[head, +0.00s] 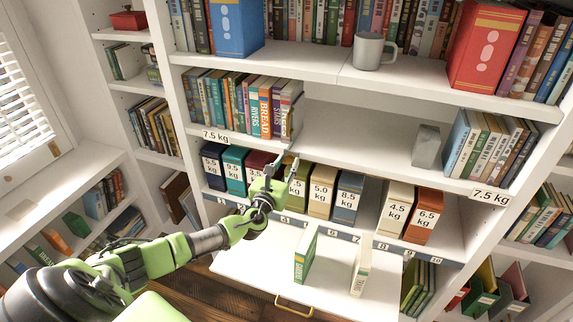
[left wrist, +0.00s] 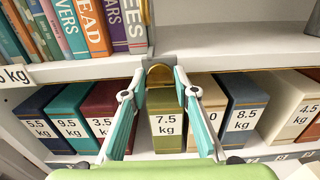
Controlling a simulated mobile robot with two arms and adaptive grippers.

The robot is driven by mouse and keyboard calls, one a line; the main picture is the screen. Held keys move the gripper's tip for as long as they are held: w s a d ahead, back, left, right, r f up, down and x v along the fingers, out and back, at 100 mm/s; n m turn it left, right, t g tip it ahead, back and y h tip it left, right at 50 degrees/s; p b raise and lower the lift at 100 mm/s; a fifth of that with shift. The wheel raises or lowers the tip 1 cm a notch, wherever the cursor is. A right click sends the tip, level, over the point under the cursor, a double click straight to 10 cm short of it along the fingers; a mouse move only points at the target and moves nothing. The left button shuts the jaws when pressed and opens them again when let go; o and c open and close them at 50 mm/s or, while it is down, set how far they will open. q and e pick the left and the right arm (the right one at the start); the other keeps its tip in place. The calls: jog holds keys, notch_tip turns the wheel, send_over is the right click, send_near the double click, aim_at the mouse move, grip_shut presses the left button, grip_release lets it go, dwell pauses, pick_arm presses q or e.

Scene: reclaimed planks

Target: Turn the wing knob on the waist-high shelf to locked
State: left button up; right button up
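I cannot make out a wing knob or a lock mark in either view. My left gripper (head: 284,168) is in front of the shelf row of weight-labelled boxes. In the left wrist view its fingers (left wrist: 160,76) are apart, with nothing held between them. Between the fingertips shows a small rounded brass-coloured piece (left wrist: 159,72), just under the upper board; I cannot tell what it is. Below it stands an olive box marked 7.5 kg (left wrist: 166,124). In the head view the gripper partly hides this box. My right gripper is not in view.
The upper board (head: 345,140) carries books at left and a grey block (head: 427,147) at right. Labelled boxes, such as the blue 8.5 kg one (head: 347,197), flank the gripper. A white pull-out surface (head: 330,285) below holds two upright books. A grey mug (head: 369,52) stands higher up.

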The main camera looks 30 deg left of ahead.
pick_arm(q)
jog(key=n+b, duration=0.3)
jog(key=shift+a+f+n, duration=0.1)
jog(key=shift+f+n, duration=0.1)
jog(key=shift+n, duration=0.1)
jog(key=shift+a+n+b, duration=0.1)
jog(key=shift+n+b, duration=2.6)
jog(key=shift+n, duration=4.7)
jog(key=o, duration=1.1)
